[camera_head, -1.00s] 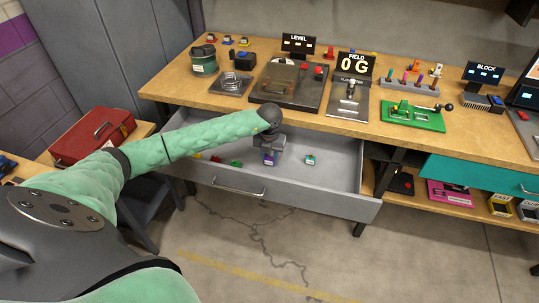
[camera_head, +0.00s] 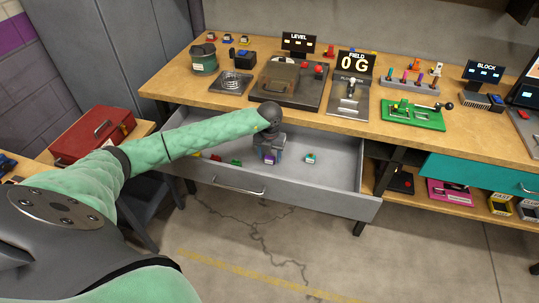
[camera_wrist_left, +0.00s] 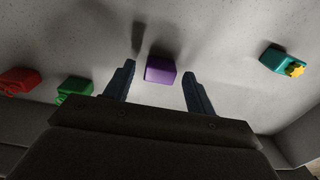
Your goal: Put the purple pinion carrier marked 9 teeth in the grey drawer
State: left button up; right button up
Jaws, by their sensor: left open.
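The grey drawer (camera_head: 328,197) is pulled open under the workbench. A purple block-like piece (camera_head: 269,161), which looks like the pinion carrier, is in the drawer; its marking is too small to read. It also shows in the left wrist view (camera_wrist_left: 160,69), on the drawer floor between and just beyond the fingertips. My left gripper (camera_head: 270,150) points down into the drawer, over the purple piece. In the left wrist view its two fingers (camera_wrist_left: 158,77) are spread apart, with a gap on each side of the piece. My right gripper is not in view.
In the drawer, a teal piece with a yellow gear (camera_wrist_left: 285,61) lies to the right. A green piece (camera_wrist_left: 74,88) and a red piece (camera_wrist_left: 20,81) lie to the left. The bench top (camera_head: 340,118) holds several devices above the drawer.

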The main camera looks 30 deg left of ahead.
aim_at(270, 157)
pick_arm(q)
jog(key=shift+r, duration=0.35)
jog(key=shift+r+b, duration=0.55)
jog(key=shift+r, duration=0.4)
notch_tip(270, 157, up, 10)
jog(key=b, duration=0.2)
jog(key=shift+f, duration=0.25)
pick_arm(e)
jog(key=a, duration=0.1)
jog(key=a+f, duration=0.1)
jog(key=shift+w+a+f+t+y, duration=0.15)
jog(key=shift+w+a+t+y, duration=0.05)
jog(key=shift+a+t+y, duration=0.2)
